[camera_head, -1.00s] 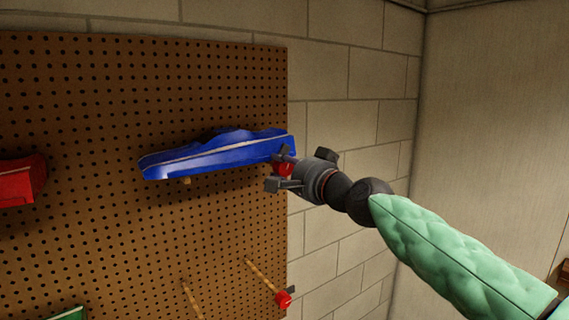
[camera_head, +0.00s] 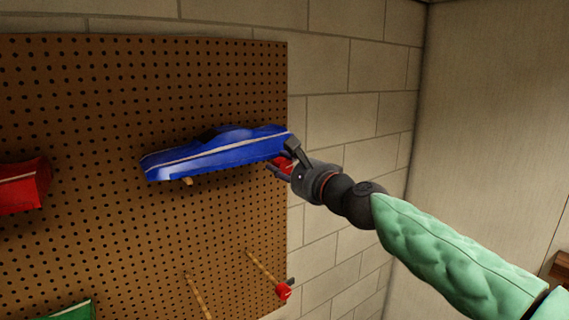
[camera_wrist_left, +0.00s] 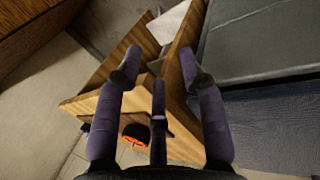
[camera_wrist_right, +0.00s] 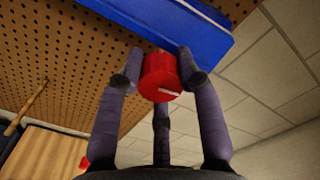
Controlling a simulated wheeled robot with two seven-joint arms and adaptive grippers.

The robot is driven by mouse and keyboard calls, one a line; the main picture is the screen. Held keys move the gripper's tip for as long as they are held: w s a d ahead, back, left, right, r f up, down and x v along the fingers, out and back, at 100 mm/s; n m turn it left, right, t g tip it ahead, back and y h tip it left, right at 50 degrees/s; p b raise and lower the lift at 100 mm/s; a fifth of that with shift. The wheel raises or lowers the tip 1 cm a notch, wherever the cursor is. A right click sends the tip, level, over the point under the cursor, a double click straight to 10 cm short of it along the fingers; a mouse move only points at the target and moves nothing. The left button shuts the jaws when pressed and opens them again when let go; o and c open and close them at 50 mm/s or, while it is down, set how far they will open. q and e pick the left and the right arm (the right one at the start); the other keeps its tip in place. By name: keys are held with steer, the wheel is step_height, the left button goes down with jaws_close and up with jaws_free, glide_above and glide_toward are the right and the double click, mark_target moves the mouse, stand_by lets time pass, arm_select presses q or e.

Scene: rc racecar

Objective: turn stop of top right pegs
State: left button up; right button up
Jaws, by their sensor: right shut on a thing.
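A red stop (camera_head: 281,164) is at the front end of the top right peg, just under the right end of the blue car body (camera_head: 215,153). My right gripper (camera_head: 287,158) reaches it from the right. In the right wrist view the red stop (camera_wrist_right: 160,78) sits between my right fingers (camera_wrist_right: 155,80), which are shut on it; a short white mark shows on its face. The blue car body (camera_wrist_right: 180,25) is just above. My left gripper (camera_wrist_left: 160,75) is open and empty, seen only in the left wrist view.
The pegboard (camera_head: 100,110) also carries a red body (camera_head: 22,186) at left and a green one (camera_head: 65,312) below. Two lower pegs stick out, the right one with a red stop (camera_head: 283,292). An open wooden drawer (camera_wrist_left: 100,100) is near my left gripper.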

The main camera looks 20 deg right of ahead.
steer(key=shift+m, duration=1.1)
steer(key=o, duration=1.1)
steer(key=shift+a, duration=0.1)
steer(key=shift+o, duration=0.2)
steer(key=v, duration=1.2)
